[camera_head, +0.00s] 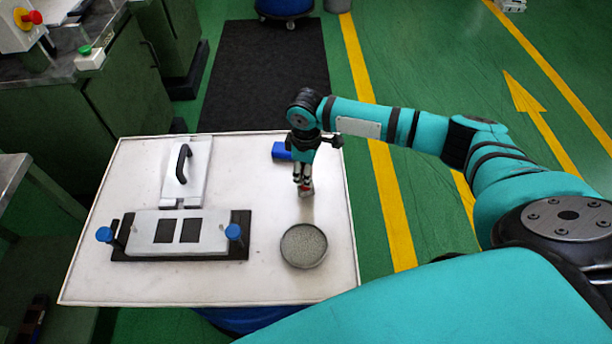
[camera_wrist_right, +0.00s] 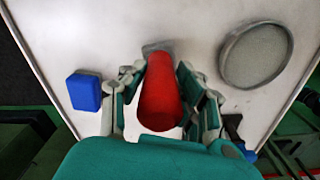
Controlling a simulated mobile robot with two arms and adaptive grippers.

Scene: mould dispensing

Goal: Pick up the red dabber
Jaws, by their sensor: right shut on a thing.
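The red dabber (camera_wrist_right: 160,92) stands between the fingers of my right gripper in the right wrist view, its grey end (camera_wrist_right: 157,47) toward the white table top. My right gripper (camera_wrist_right: 163,100) is shut on it, with fingers on both sides. In the head view my right gripper (camera_head: 303,172) hangs over the table top, and only a little red of the dabber (camera_head: 306,188) shows below the fingers. Whether the dabber touches the table I cannot tell. My left gripper is in neither view.
A round grey dish (camera_head: 304,246) lies on the white table (camera_head: 275,290). A blue block (camera_head: 281,151) is beside my right gripper. A mould with blue knobs (camera_head: 180,233) and an open lid with a black handle (camera_head: 187,170) lie left.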

